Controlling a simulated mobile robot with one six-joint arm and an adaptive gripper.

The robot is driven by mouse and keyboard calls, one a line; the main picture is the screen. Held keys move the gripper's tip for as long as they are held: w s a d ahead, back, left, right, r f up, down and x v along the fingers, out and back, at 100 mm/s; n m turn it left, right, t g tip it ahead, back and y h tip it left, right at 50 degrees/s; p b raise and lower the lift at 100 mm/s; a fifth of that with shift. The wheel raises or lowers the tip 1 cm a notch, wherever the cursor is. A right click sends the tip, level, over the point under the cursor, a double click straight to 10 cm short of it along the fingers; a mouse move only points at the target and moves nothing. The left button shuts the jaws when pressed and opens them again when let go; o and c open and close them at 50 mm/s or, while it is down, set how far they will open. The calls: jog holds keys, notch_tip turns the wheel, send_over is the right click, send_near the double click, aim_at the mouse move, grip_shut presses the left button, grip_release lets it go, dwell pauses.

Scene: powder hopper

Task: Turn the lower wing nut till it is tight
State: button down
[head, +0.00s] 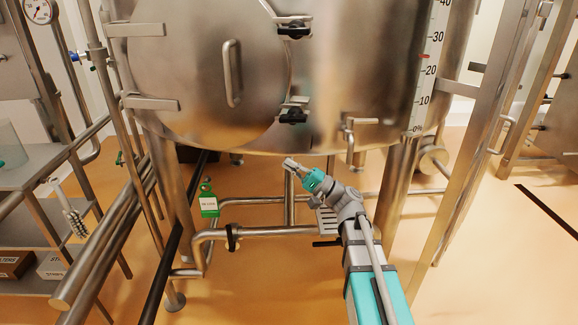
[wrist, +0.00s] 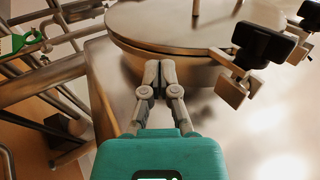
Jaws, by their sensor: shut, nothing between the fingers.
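The lower wing nut (head: 292,115) is black and sits on a metal clamp at the lower right edge of the round hatch door (head: 190,80). In the wrist view the nearer black wing nut (wrist: 262,44), at the upper right, appears to be the lower one. My gripper (head: 290,163) is below the lower wing nut in the head view, apart from it. In the wrist view my gripper (wrist: 158,74) is shut and empty, its fingertips left of the wing nut, with the door edge behind them.
The upper wing nut (head: 294,30) sits on a similar clamp. The door handle (head: 232,73) stands out from the door. Pipes (head: 260,231) run below the vessel, with a green tag (head: 208,200) at left. A level scale (head: 428,70) is on the right.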

jog(key=shift+d+f+b, duration=0.2)
jog(key=shift+f+b, duration=1.2)
jog(key=shift+f, duration=0.35)
